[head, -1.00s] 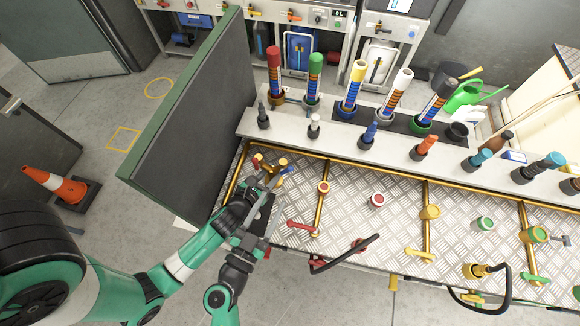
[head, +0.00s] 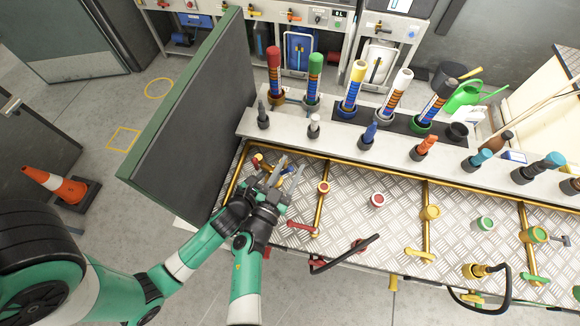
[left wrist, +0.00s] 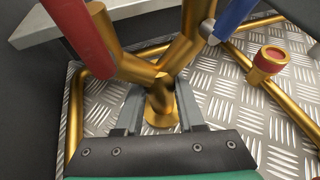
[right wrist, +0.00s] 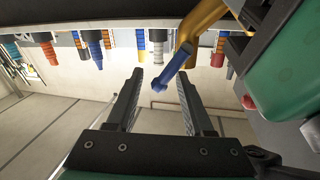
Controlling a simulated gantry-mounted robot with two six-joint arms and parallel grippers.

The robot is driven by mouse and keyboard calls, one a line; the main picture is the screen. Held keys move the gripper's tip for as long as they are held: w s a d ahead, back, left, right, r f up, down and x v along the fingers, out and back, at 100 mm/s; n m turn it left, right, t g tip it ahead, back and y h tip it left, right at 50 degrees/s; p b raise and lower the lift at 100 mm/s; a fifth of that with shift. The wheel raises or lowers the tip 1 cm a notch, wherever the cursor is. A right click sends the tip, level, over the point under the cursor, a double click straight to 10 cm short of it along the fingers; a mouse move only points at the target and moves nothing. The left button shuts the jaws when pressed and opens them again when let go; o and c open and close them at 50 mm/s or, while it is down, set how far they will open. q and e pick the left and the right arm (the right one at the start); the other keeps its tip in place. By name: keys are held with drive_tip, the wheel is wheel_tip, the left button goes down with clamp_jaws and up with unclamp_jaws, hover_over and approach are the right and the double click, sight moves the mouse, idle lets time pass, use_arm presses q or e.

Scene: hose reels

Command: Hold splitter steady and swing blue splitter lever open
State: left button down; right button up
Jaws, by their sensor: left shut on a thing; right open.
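The brass Y-shaped splitter (left wrist: 162,92) stands upright on the tread-plate bench, with a red lever (left wrist: 80,36) on its left branch and a blue lever (left wrist: 234,16) on its right. My left gripper (left wrist: 162,112) is shut around the splitter's lower stem; in the head view it is largely hidden by the right one. My right gripper (head: 282,172) is open at the splitter. In the right wrist view the blue lever (right wrist: 174,68) lies in line with the gap between the right fingers (right wrist: 158,80), close to the right-hand finger. I cannot tell whether they touch.
A dark upright panel (head: 195,110) with a green edge stands left of the splitter. A brass pipe with a red-capped outlet (head: 323,187) and a red handle (head: 300,227) is to the right. A grey ledge with hose nozzles (head: 340,140) runs behind.

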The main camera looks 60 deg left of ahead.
clamp_jaws()
drive_tip(key=shift+s+a+r+n, duration=0.1)
drive_tip(key=shift+s+a+n, duration=0.1)
drive_tip(key=shift+n, duration=0.5)
unclamp_jaws()
drive_tip(key=shift+s+d, duration=0.1)
drive_tip(key=shift+s, duration=0.05)
